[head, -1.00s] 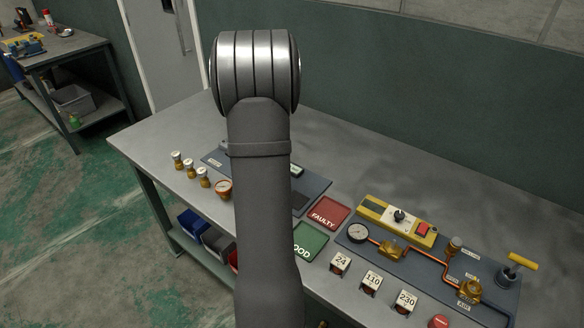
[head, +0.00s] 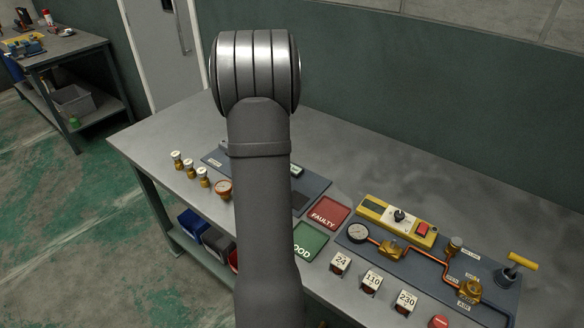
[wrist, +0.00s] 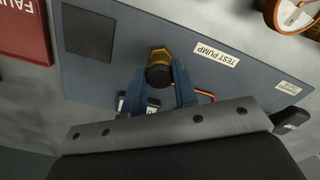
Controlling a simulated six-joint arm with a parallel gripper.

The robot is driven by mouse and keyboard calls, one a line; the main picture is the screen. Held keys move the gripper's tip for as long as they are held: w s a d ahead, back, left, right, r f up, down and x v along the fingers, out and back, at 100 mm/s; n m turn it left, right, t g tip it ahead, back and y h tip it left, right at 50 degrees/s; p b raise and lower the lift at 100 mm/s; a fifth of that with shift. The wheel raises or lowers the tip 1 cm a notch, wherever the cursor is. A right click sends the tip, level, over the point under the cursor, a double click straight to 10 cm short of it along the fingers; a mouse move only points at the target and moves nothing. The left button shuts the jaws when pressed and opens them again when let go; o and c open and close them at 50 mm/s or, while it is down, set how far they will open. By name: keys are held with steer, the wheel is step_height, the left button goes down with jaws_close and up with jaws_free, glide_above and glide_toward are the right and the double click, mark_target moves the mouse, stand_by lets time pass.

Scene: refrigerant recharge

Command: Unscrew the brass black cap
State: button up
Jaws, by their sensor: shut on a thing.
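In the wrist view, a black cap (wrist: 159,76) sits against a brass hex fitting (wrist: 160,54) on the blue-grey panel (wrist: 110,68), left of the TEST PUMP label (wrist: 215,53). My gripper (wrist: 160,80) has one blue finger on each side of the black cap and is shut on it. I cannot tell whether the cap is still threaded on the fitting. In the head view my arm hides the gripper and the cap.
The head view shows a red FAULTY tray (head: 328,213) and a green tray (head: 310,241) beside my arm. Several small brass-coloured pieces (head: 189,166) line the left edge. The bench's back right is clear.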

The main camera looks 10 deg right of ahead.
steer(key=shift+n, duration=1.2)
steer(key=shift+n, duration=1.8)
steer(key=shift+n, duration=1.7)
steer(key=shift+n, duration=1.2)
steer(key=shift+r, duration=2.5)
steer(key=shift+d, duration=0.1)
